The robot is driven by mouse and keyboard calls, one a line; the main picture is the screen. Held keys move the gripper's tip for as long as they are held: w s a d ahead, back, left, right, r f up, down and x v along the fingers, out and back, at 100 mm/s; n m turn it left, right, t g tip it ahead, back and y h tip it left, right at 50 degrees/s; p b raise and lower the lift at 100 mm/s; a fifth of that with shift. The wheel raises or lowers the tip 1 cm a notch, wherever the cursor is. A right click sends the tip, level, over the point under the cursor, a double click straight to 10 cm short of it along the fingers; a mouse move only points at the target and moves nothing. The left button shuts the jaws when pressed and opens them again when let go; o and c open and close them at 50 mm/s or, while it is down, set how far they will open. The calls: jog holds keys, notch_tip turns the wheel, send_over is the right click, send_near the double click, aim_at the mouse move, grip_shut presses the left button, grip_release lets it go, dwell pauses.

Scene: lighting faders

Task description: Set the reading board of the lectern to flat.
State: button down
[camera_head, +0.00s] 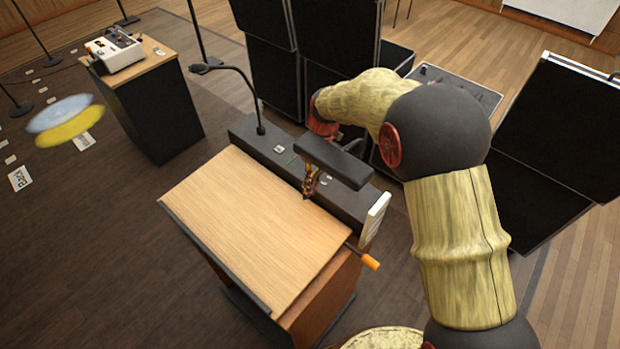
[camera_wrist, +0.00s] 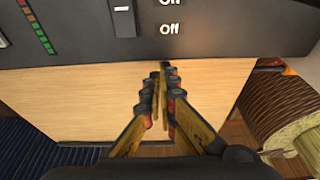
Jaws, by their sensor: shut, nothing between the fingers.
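The lectern's pale wood reading board (camera_head: 255,225) fills the middle of the head view, with a dark lip along its lower left edge. I cannot tell its exact tilt. A lever with an orange grip (camera_head: 370,262) sticks out from the lectern's right side. A dark control panel (camera_head: 262,150) runs along the board's far edge. My gripper (camera_head: 308,192) is shut and empty, pointing down near the panel and the board's far edge.
A gooseneck microphone (camera_head: 240,85) rises from the panel's left end. A white upright piece (camera_head: 375,218) stands at its right end. Black speaker-like boxes (camera_head: 275,70) stand behind. A side stand (camera_head: 150,95) bears a white device (camera_head: 114,50).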

aim_at(305, 205)
jog(key=shift+x, duration=1.6)
